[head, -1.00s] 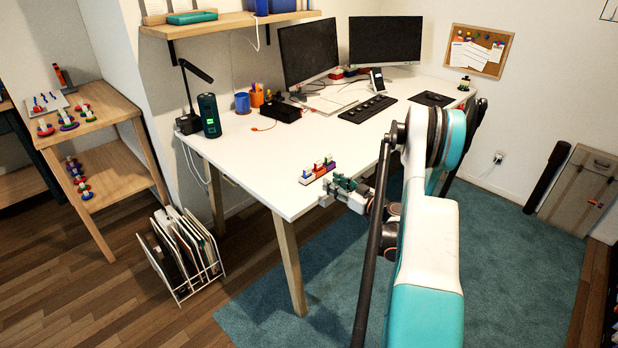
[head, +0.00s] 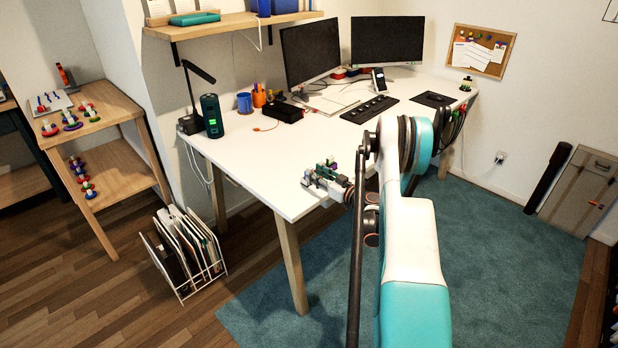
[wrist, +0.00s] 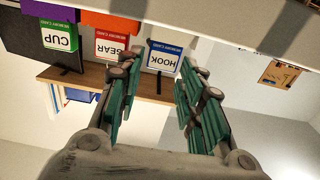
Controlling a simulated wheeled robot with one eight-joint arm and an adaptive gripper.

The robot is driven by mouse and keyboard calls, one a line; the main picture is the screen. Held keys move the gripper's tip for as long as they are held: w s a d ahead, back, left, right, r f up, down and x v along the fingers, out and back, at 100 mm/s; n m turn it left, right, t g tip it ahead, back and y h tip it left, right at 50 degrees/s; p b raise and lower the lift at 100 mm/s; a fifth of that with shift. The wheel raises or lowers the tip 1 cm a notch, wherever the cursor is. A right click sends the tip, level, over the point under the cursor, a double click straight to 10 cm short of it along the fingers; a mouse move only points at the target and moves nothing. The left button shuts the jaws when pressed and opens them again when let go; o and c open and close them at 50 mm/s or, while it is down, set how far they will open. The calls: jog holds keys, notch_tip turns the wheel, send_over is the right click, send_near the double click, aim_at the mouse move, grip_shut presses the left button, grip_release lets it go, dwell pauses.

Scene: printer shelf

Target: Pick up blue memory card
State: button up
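The blue memory card (wrist: 163,57) has a white label reading HOOK, upside down in the wrist view. It shows between the two fingertips of my gripper (wrist: 160,72), which is open with green-padded fingers on either side. Whether the fingers touch it, I cannot tell. In the head view my gripper (head: 323,176) is at the desk's front edge and mostly hides the cards.
The white desk (head: 265,165) holds a dark green bottle (head: 211,115), a blue mug (head: 244,103), a black box (head: 284,111), a keyboard (head: 368,109) and two monitors. A file rack (head: 185,255) stands on the floor. The desk's middle is clear.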

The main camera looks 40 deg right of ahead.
jog(key=w, duration=0.1)
jog(key=w+b, duration=0.1)
jog(key=w, duration=0.2)
jog(key=shift+w+a+b, duration=0.15)
jog(key=shift+a+b, duration=0.1)
jog(key=shift+b, duration=0.1)
jog(key=c, duration=0.5)
jog(key=shift+o, duration=0.2)
jog(key=shift+r, duration=0.1)
notch_tip(320, 180, up, 23)
jog(key=p, duration=0.8)
jog(key=shift+r, duration=0.2)
